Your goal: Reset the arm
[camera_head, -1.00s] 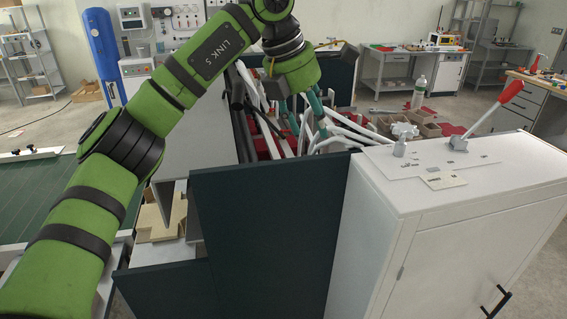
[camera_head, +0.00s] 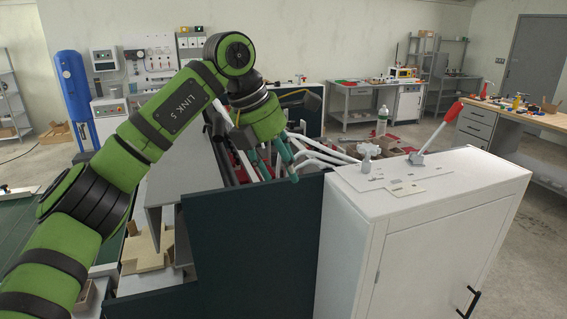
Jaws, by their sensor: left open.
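My left arm comes in from the left, over the machine. Its gripper (camera_head: 277,168) points down, with two teal fingers apart and nothing visible between them. The fingers are in front of or over the white and dark rods (camera_head: 320,150) of the box former; how close they are to them I cannot tell. The box former's dark front panel (camera_head: 245,250) stands below the gripper. My right gripper is not in view.
A white cabinet (camera_head: 440,235) stands at the right, with a red-handled lever (camera_head: 437,126) and a pale knob (camera_head: 368,155) on top. A bottle (camera_head: 382,121) stands behind. A wooden-topped workbench (camera_head: 500,115) is at the far right. Grey floor is free between them.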

